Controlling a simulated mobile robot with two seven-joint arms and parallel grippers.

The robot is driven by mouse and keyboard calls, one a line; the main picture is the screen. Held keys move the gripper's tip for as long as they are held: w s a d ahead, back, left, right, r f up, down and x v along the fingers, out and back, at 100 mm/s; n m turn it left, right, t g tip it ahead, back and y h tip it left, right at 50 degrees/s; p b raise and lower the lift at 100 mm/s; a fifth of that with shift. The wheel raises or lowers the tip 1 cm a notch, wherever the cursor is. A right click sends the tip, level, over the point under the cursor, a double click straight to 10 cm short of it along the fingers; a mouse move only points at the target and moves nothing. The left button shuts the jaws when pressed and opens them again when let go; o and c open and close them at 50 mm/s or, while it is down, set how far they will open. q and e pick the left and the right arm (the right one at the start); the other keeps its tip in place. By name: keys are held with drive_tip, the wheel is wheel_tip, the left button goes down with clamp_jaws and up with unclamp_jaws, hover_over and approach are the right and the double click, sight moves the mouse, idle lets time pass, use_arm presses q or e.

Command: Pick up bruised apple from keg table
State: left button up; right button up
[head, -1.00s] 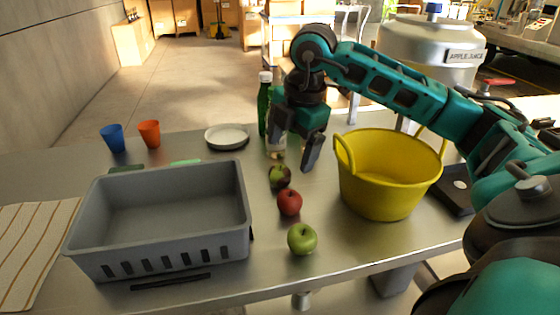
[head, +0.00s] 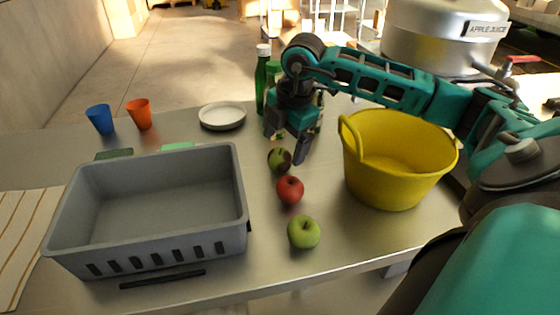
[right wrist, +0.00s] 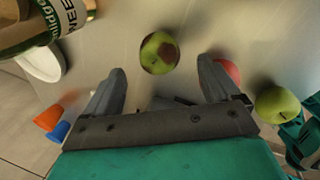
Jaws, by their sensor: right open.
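The bruised apple (head: 279,160) is green with a dark brown patch and sits on the metal keg table (head: 330,225), behind a red apple (head: 290,189) and a green apple (head: 304,232). In the right wrist view the bruised apple (right wrist: 159,53) lies just beyond the fingertips, between their lines. My right gripper (head: 287,148) is open and empty, pointing down just above and behind the bruised apple; its spread fingers also show in the right wrist view (right wrist: 160,75). My left gripper is not in view.
A grey crate (head: 240,180) stands left of the apples, a yellow tub (head: 398,175) right. Green bottles (head: 262,80) stand close behind my right gripper. A white plate (head: 222,116), an orange cup (head: 139,113) and a blue cup (head: 101,119) sit at the back left.

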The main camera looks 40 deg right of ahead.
sight(282, 153)
drive_tip(key=x, duration=0.5)
drive_tip(key=shift+f, duration=0.1)
drive_tip(key=shift+c, duration=0.2)
drive_tip(key=c, duration=1.1)
drive_tip(key=shift+c, duration=0.3)
